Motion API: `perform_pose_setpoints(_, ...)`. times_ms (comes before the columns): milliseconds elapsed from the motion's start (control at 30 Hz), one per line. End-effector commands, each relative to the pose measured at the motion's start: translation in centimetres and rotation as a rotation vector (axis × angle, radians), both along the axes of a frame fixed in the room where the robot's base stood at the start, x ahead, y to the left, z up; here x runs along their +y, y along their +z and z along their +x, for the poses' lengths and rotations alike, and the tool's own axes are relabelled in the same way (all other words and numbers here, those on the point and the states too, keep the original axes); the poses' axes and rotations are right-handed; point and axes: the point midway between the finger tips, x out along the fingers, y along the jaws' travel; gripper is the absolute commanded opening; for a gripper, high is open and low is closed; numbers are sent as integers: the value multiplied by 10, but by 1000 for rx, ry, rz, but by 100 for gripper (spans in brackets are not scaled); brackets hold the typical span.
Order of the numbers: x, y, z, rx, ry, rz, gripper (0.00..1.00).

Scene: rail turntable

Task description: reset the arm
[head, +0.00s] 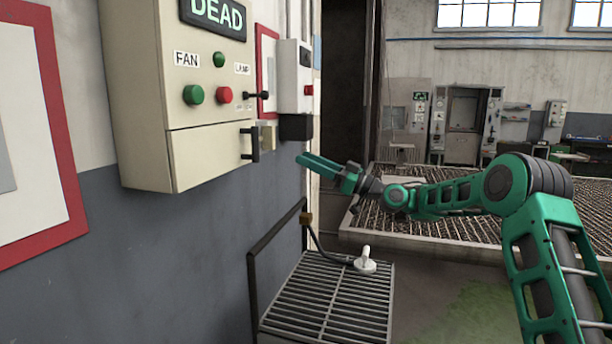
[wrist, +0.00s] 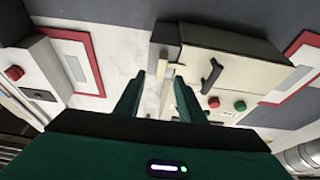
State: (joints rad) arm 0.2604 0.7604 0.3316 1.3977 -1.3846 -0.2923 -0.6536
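My gripper (head: 304,160) reaches left toward the wall in the head view, at the end of my green arm. In the wrist view its two green fingers (wrist: 157,85) stand apart with nothing held between them. The cream control box (head: 137,95) is on the wall to the left of the gripper. It also shows upside down in the wrist view (wrist: 230,62). The box has a black handle (head: 253,143) on its lower door. A small beige block (head: 268,136) is beside the handle, and a pale tab (wrist: 169,73) appears beyond the fingertips.
The box carries a DEAD sign (head: 217,14), a green button (head: 193,94) and a red button (head: 224,95). A second wall box (head: 296,75) is further along. A slatted metal stand (head: 325,305) is below, with a white knob (head: 366,262). A grated platform (head: 465,235) is behind my arm.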

Motion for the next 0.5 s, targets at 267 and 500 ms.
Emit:
perform_pose_setpoints(267, -2, -48, -16, 165, -85, -324, 36)
perform_pose_setpoints(500, -61, -108, -48, 418, -246, -629, 36)
